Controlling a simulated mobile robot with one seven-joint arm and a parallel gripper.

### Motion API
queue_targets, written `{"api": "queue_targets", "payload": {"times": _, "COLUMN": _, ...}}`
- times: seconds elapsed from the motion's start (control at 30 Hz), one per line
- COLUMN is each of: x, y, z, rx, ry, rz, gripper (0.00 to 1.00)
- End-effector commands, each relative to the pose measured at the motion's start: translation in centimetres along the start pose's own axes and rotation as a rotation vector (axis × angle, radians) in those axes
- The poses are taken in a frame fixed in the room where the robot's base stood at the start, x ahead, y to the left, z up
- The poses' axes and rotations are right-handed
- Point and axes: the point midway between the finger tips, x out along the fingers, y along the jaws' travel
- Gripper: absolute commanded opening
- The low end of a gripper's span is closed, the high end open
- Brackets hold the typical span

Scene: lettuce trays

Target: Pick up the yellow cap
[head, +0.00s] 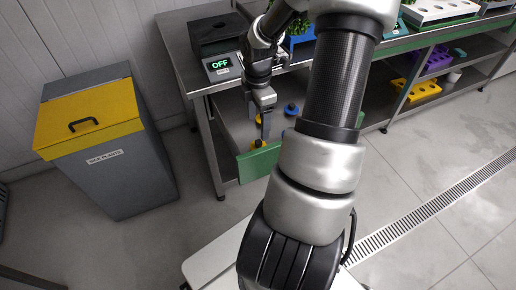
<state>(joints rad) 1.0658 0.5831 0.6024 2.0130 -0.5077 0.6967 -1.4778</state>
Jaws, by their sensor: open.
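My gripper (265,130) points down over the lower shelf of the metal bench, with its fingers small in the view. A yellow cap (258,145) lies near the shelf's front edge, just below the fingertips. Another yellow item (257,119) shows farther back, partly behind the fingers. I see no cap held in the gripper. I cannot tell whether the fingertips touch the nearer yellow cap. A blue cap (291,108) sits to the right on the same shelf; another blue piece is partly hidden by my arm.
A green board (259,164) edges the shelf front. A scale reading OFF (221,66) stands on the bench top above. A grey bin with a yellow lid (88,116) stands left. My arm blocks the centre.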

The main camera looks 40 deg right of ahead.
Motion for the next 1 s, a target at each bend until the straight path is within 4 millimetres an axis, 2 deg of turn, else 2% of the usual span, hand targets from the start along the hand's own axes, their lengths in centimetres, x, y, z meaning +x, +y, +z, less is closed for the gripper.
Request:
{"api": "queue_targets", "payload": {"times": 0.03, "x": 1.6, "y": 0.0, "z": -0.1, "rx": 0.0, "ry": 0.003, "rz": -0.002, "gripper": 0.67}}
{"api": "queue_targets", "payload": {"times": 0.13, "x": 3.2, "y": 0.0, "z": -0.1, "rx": 0.0, "ry": 0.002, "rz": -0.001, "gripper": 0.67}}
{"api": "queue_targets", "payload": {"times": 0.47, "x": 5.3, "y": -0.1, "z": 0.0, "rx": 0.002, "ry": 0.001, "rz": -0.001, "gripper": 0.67}}
{"api": "queue_targets", "payload": {"times": 0.73, "x": 9.3, "y": -0.2, "z": -0.1, "rx": 0.0, "ry": 0.002, "rz": -0.002, "gripper": 0.67}}
{"api": "queue_targets", "payload": {"times": 0.83, "x": 9.9, "y": -0.2, "z": 0.0, "rx": 0.0, "ry": 0.0, "rz": 0.0, "gripper": 0.67}}
{"api": "queue_targets", "payload": {"times": 1.0, "x": 9.8, "y": -0.2, "z": 0.0, "rx": 0.001, "ry": -0.001, "rz": 0.001, "gripper": 0.67}}
